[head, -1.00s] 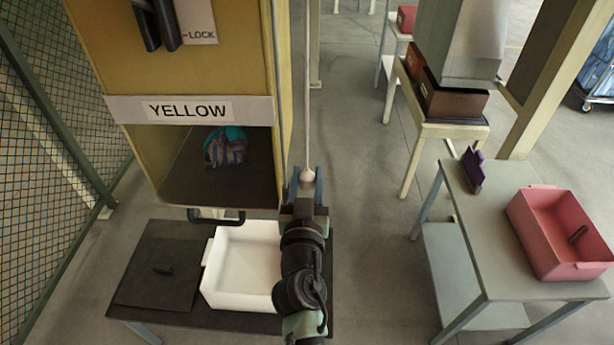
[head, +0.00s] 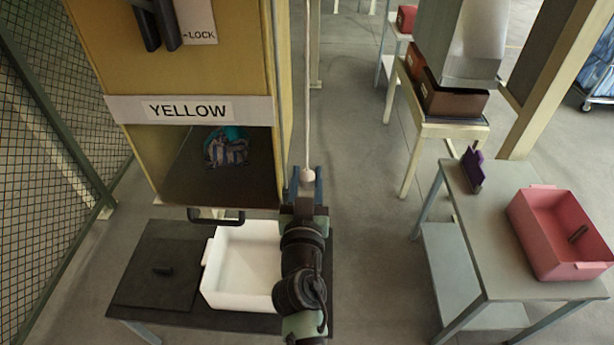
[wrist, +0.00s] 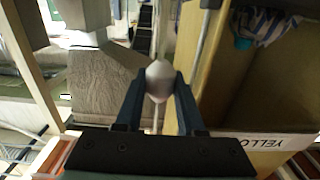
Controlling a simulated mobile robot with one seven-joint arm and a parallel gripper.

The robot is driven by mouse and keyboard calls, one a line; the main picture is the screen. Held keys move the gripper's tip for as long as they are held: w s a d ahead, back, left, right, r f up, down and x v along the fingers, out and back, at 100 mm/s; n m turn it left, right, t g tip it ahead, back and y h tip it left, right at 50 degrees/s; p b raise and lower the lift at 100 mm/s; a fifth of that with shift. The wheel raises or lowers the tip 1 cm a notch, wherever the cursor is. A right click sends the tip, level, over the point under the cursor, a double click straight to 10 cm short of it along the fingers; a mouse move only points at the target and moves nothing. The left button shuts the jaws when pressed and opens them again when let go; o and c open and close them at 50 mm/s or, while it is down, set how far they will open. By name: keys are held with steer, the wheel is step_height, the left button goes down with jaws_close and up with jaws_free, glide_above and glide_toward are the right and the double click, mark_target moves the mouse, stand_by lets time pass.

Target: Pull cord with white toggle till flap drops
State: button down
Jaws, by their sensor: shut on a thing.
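A pale cord (head: 313,80) hangs down along the right side of the yellow cabinet (head: 200,75). The white toggle (head: 307,175) at its lower end sits between the fingers of my gripper (head: 306,185). In the wrist view the toggle (wrist: 158,80) is between the two blue fingertips of my gripper (wrist: 158,88), which is shut on it. The compartment below the YELLOW label (head: 189,111) stands open at the front, with a striped and teal sling bag (head: 227,150) lying on its dark floor (head: 200,186). I cannot make out the flap.
A white bin (head: 240,270) and a dark lid-like panel (head: 158,268) are on the low table under the cabinet. A black handle (head: 216,215) is at the compartment's lower front. A red bin (head: 560,235) stands on a grey table at the right. Floor between is clear.

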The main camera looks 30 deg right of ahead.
step_height(320, 180, down, 6)
steer(key=b, duration=0.8)
steer(key=shift+f, duration=0.25)
steer(key=c, duration=0.5)
jaws_free()
steer(key=shift+s+a, duration=0.1)
steer(key=shift+b+v, duration=1.9)
steer(key=shift+v, duration=4.5)
